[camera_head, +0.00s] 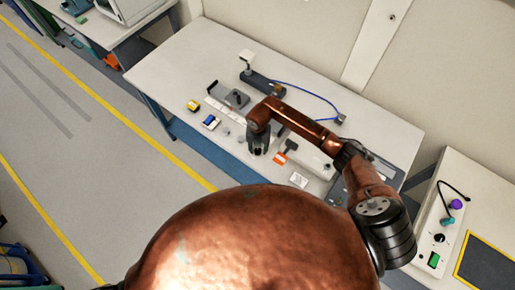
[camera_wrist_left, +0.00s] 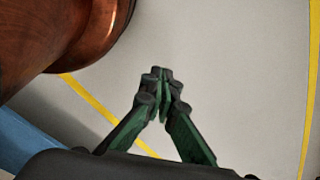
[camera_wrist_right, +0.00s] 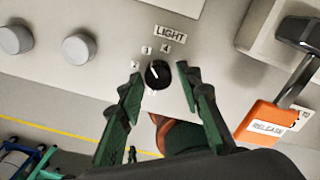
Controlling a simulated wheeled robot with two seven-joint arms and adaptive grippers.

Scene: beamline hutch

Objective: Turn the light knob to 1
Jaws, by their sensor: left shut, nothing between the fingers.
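The light knob (camera_wrist_right: 157,75) is a small black dial on a pale panel, below the label "LIGHT" (camera_wrist_right: 170,38), with small numbers around it. Its white pointer mark seems to point up and left; I cannot tell the exact setting. My right gripper (camera_wrist_right: 159,76) is open, with a fingertip on either side of the knob. I cannot tell whether they touch it. In the head view my right gripper (camera_head: 258,150) is over the panel's left part and hides the knob. My left gripper (camera_wrist_left: 161,75) is shut and empty above the floor.
An orange "RELEASE" tag (camera_wrist_right: 267,124) hangs from a dark handle (camera_wrist_right: 300,33) right of the knob. Two grey knobs (camera_wrist_right: 79,48) (camera_wrist_right: 15,40) sit to the left. A yellow block (camera_head: 193,105) and a blue block (camera_head: 211,121) lie on the table (camera_head: 180,75).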

